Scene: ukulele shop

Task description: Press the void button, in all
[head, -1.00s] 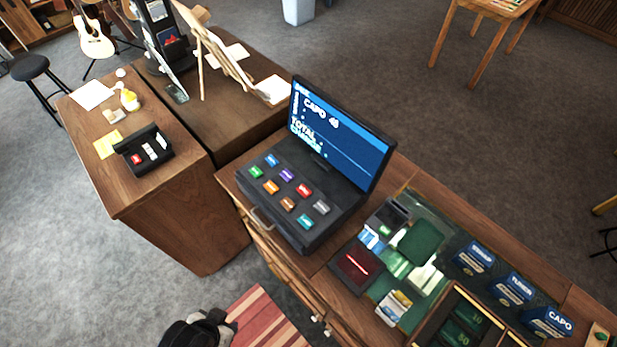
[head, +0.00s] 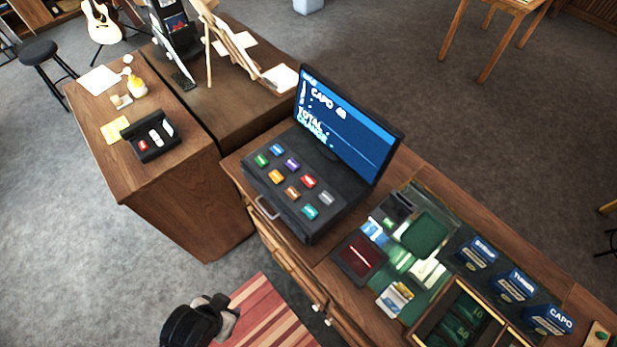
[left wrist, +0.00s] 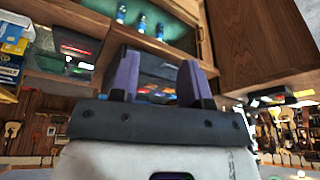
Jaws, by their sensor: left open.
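The black cash register (head: 318,225) stands on the wooden counter, its screen (head: 348,128) lit blue with "CAPO" and "TOTAL" on it. Its sloped top carries several coloured buttons, among them a red one (head: 308,181), a purple one (head: 292,163) and a teal one (head: 310,211). Their labels are too small to read, so I cannot tell which says void. My left gripper (head: 228,318) is low at the bottom edge, over the floor side, apart from the register. In the left wrist view its two purple fingers (left wrist: 160,85) are spread and empty. My right gripper is not in view.
A card terminal tray (head: 366,258) and a glass-topped display with boxes (head: 475,253) lie right of the register. A side desk (head: 175,190) with a small black box (head: 150,137) stands left. A striped rug (head: 265,310) lies on the floor below.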

